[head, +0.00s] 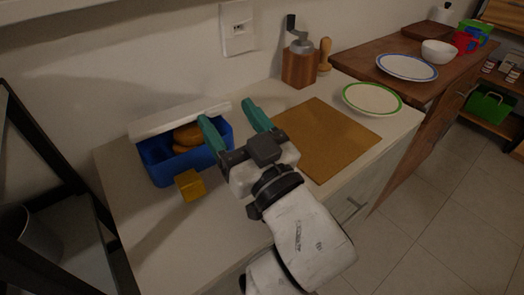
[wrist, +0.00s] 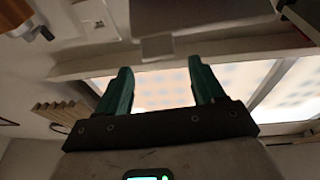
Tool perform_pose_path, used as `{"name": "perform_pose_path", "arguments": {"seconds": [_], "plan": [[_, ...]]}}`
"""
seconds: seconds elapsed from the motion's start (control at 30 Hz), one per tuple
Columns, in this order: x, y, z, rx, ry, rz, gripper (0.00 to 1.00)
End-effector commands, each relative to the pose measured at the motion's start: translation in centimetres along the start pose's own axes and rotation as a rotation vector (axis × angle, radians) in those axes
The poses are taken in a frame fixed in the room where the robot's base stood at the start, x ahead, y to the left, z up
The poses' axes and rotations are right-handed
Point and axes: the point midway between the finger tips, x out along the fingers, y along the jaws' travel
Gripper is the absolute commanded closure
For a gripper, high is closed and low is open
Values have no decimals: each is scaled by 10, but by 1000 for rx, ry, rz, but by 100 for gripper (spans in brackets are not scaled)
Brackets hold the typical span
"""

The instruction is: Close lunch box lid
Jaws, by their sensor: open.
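The lunch box (head: 164,173) is blue and stands on the counter at the left in the head view. Its white lid (head: 178,120) is up along the back edge, so the box is open. Round orange-brown food (head: 187,138) shows inside. My gripper (head: 230,111) is open with green fingers, at the right end of the box. The left finger overlaps the box's right part in the picture; I cannot tell whether it touches. In the wrist view my gripper (wrist: 163,86) is open with nothing between the fingers, and no lunch box shows.
A yellow block (head: 189,185) sits in front of the box. A brown board (head: 330,138) lies to the right, with a green-rimmed plate (head: 371,98) at its corner. A wooden grinder (head: 299,66) stands at the wall. The counter's front left is clear.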

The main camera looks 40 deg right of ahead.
Motion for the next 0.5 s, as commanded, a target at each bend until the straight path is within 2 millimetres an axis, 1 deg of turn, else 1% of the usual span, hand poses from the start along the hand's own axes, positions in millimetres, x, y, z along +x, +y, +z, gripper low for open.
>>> {"name": "perform_pose_path", "arguments": {"seconds": [0.03,0.13,0.33,0.5], "plan": [[-13,0,-1,1,-3,-1,32],[-34,0,-7,1,-3,-1,32],[-59,1,-17,-1,-5,1,32],[-75,2,-21,-2,-3,7,32]]}}
